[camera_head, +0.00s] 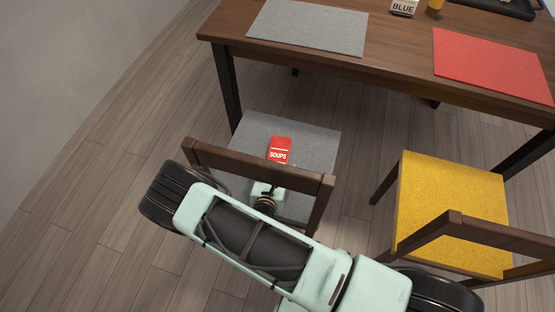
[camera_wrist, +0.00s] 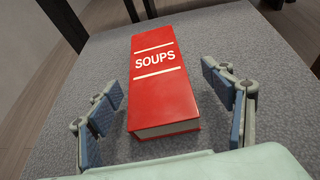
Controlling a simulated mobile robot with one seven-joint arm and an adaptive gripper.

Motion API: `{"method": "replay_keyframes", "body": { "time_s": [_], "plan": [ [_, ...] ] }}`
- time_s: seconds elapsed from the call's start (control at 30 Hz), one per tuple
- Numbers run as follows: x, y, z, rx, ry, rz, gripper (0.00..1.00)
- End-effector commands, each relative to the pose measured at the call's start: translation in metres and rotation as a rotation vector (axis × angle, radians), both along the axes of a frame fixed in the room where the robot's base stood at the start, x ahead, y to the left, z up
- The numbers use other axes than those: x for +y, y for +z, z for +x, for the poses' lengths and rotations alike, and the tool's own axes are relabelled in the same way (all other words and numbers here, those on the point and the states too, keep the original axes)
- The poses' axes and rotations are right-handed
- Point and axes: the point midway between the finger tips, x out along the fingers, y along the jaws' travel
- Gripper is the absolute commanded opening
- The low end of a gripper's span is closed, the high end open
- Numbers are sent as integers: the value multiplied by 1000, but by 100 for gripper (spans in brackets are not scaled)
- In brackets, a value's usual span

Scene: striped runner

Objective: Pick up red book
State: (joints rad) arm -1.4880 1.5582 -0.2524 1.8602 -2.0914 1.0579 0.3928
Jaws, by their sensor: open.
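The red book (camera_wrist: 162,98), with "SOUPS" in white letters on its cover, lies flat on the grey seat (camera_wrist: 255,60) of a chair. In the head view the red book (camera_head: 280,149) shows small on the grey seat (camera_head: 317,142), just beyond the chair's wooden backrest. My gripper (camera_wrist: 168,108) is open, with one finger on each side of the book's near end. Gaps show between both fingers and the book, and it is not held. In the head view my arm and the backrest hide the fingers.
The chair's backrest rail (camera_head: 230,160) crosses close to my arm. A wooden table (camera_head: 400,45) stands beyond, with a grey mat (camera_head: 310,27), a red mat (camera_head: 490,62) and a box marked "BLUE" (camera_head: 404,7). A yellow chair (camera_head: 440,205) stands at right. Bare floor lies at left.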

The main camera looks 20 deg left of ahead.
Motion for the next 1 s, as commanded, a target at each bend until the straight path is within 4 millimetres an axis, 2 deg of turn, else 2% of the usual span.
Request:
{"method": "replay_keyframes", "body": {
  "time_s": [0.3, 0.6, 1.0],
  "plan": [
    [12, -13, 40, -1, -1, 1, 74],
    [14, -14, 44, 0, 0, 0, 74],
    [14, -14, 44, 0, -1, 0, 30]
  ]
}}
